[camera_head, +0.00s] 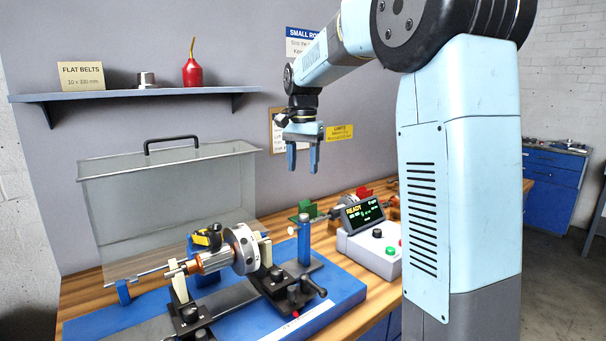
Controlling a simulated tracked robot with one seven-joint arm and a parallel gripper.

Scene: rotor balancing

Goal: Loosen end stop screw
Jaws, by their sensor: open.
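My gripper (303,167) hangs in the upper middle, pointing down, with its two blue fingers apart and nothing between them. It is well above the bench. The balancing machine stands below it on a blue base (345,290). A rotor with a copper section (212,261) and a pale disc (243,250) lies across the supports. A blue post (304,240) stands at the right end of the rotor, and a small blue block (123,291) stands under the shaft's left end. I cannot tell which of these is the end stop, and its screw is too small to make out.
A clear cover (165,205) with a black handle stands behind the rotor. A black clamp lever (315,287) sticks up in front. A control box (372,245) with a lit "READY" display is to the right. A shelf (130,96) hangs on the back wall.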

